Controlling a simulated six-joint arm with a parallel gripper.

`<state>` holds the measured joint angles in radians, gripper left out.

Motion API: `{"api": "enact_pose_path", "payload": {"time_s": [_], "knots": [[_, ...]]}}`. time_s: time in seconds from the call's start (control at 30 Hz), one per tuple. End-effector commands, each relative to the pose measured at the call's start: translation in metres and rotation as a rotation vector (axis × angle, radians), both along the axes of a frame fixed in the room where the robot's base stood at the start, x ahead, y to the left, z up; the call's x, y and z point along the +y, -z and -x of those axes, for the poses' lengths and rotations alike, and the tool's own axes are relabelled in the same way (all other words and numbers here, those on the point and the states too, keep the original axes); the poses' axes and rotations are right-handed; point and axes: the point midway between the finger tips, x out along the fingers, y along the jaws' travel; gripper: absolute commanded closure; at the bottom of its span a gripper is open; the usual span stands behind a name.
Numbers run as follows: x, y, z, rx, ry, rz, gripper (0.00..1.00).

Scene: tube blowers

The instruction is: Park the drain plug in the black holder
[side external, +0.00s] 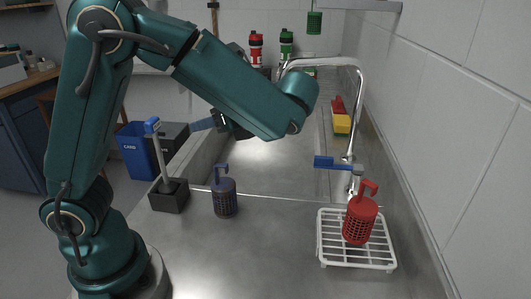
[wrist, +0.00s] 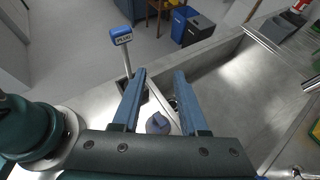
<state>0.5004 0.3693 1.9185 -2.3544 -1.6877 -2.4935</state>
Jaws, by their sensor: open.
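A thin grey rod with a blue head (side external: 152,126), apparently the drain plug, stands slightly tilted in the black holder (side external: 169,197) on the counter. In the wrist view the blue head (wrist: 121,36) carries a label that seems to read PLUG. The rod's lower end is hidden in the holder. My gripper (side external: 203,125) is open and empty, to the right of the blue head and apart from it. In the wrist view my gripper (wrist: 160,74) has its two blue fingers spread, with the rod outside the left finger. The holder (wrist: 146,94) is partly hidden by that finger.
A blue-grey strainer basket (side external: 225,198) stands right of the holder. A red basket (side external: 359,222) sits on a white rack (side external: 343,264) at the right. The sink basin (side external: 270,165), curved faucet (side external: 358,85) and blue lever (side external: 335,163) lie behind.

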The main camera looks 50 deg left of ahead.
Motion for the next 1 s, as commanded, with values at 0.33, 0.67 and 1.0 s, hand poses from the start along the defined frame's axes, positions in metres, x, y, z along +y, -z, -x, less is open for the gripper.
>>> {"api": "enact_pose_path", "payload": {"time_s": [0.33, 0.67, 1.0], "knots": [[-0.034, -0.089, -0.142, 0.198, 1.227, -0.209, 0.57], [-0.157, -0.111, -0.102, 1.048, 2.091, -1.217, 0.57], [-0.147, 0.007, 0.033, -1.414, -1.365, 1.303, 0.57]]}}
